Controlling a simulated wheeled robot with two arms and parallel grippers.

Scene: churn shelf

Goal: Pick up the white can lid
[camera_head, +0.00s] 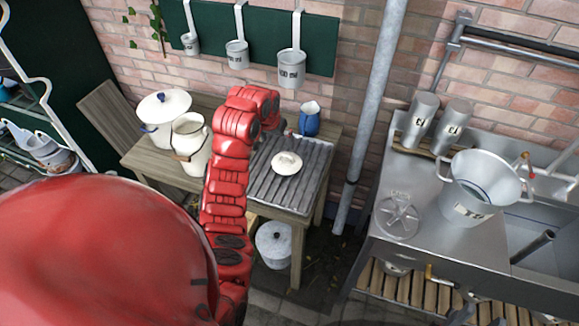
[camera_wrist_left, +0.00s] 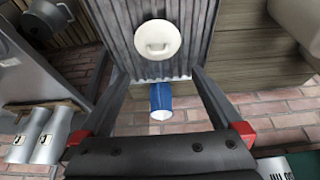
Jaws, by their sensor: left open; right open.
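The white can lid (camera_head: 287,163) is a round cream-white disc with a handle on top. It lies flat on the ribbed grey drainer (camera_head: 314,178) on the wooden table. In the left wrist view the lid (camera_wrist_left: 157,40) is near the top middle, beyond my left fingertips. My left gripper (camera_wrist_left: 157,74) is open and empty, its fingers spread on either side of the line to the lid, not touching it. In the head view my red arm reaches over the table left of the lid, and its fingers are hidden. My right gripper is not in view.
A cream milk can (camera_head: 190,150) and a white lidded pot (camera_head: 160,112) stand left. Ladles (camera_head: 291,68) hang above. A metal sink unit (camera_head: 410,250) stands right, beyond a vertical pipe (camera_head: 372,95).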

